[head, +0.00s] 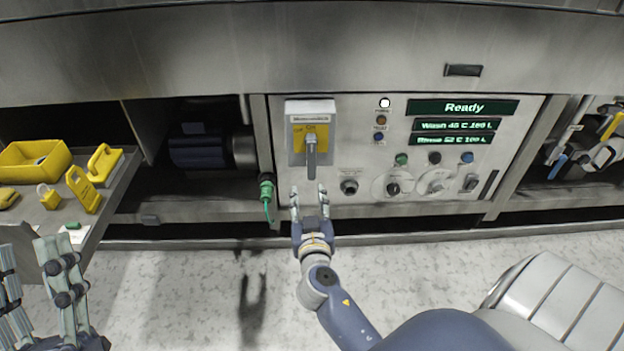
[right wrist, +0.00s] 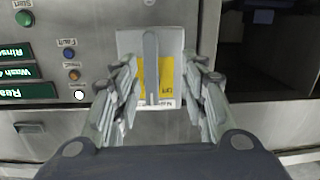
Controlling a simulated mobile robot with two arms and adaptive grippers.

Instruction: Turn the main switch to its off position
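The main switch has a grey lever (head: 311,158) on a yellow plate (head: 297,142) marked Off and On, inside a pale housing (head: 310,106). The lever stands vertical and its free end points down in the head view. My right gripper (head: 308,190) is open and empty just below the lever. In the right wrist view the lever (right wrist: 151,68) appears between the two spread fingers, with no visible contact. The lever partly hides the plate. My left gripper (head: 28,252) is open and empty at the lower left, partly cut off by the frame.
The control panel carries a lit Ready display (head: 463,107), a white lit lamp (head: 385,103) and several knobs. A green plug with cable (head: 266,188) hangs left of the switch. Yellow lockout items, including a bin (head: 34,160), sit on a side shelf (head: 100,215).

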